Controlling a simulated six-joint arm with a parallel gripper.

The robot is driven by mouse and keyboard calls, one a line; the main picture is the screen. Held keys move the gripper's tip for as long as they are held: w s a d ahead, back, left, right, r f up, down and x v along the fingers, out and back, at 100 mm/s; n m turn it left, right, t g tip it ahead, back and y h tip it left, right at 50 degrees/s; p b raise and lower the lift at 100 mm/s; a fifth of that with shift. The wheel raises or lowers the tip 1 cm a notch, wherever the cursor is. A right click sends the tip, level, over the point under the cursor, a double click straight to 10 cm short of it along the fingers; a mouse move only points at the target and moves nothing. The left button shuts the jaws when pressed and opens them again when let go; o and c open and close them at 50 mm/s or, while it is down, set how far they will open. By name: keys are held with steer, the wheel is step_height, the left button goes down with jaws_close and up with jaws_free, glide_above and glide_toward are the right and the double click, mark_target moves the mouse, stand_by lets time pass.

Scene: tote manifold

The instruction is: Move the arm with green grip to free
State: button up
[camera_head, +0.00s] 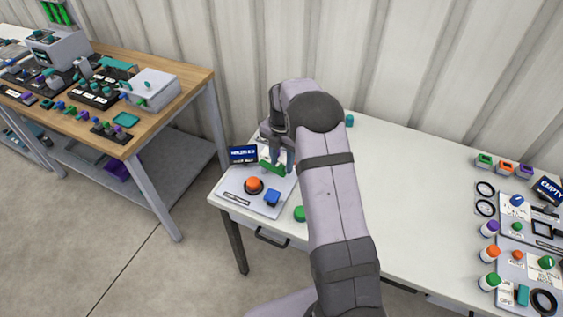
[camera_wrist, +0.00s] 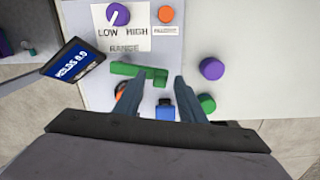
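A green bar-shaped grip (camera_head: 271,168) sits on a pale panel (camera_head: 237,192) at the table's left end. In the wrist view the green grip (camera_wrist: 127,69) lies crosswise, with a wider block at its right end. My gripper (camera_head: 281,160) is above it, pointing down. In the wrist view my gripper (camera_wrist: 157,82) has its two fingers spread, with the grip's right end between or just beyond the tips. I cannot tell whether they touch it. The arm under the grip is mostly hidden, and no "free" mark is readable.
On the panel are an orange button (camera_head: 254,184), a blue block (camera_head: 272,198) and a LOW/HIGH range knob (camera_wrist: 118,14). A dark display (camera_head: 243,154) stands at its left edge. Purple (camera_wrist: 211,68) and green (camera_wrist: 207,103) round pieces lie right of the panel. The table's middle looks clear.

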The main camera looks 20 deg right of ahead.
steer(key=shift+r, duration=0.1)
steer(key=shift+r+b, duration=1.2)
steer(key=shift+r, duration=2.4)
steer(key=shift+s+a+r+m, duration=0.15)
steer(key=shift+s+a+m, duration=0.15)
steer(key=shift+s+m, duration=0.2)
steer(key=s+a+m, duration=0.4)
steer(key=s+m, duration=0.8)
steer(key=s, duration=0.2)
steer(key=s+a+f+m, duration=0.1)
steer(key=s+a+m, duration=0.2)
steer(key=s+m, duration=0.9)
steer(key=shift+s+a+f, duration=0.25)
steer(key=shift+s+a, duration=0.15)
steer(key=shift+s, duration=0.75)
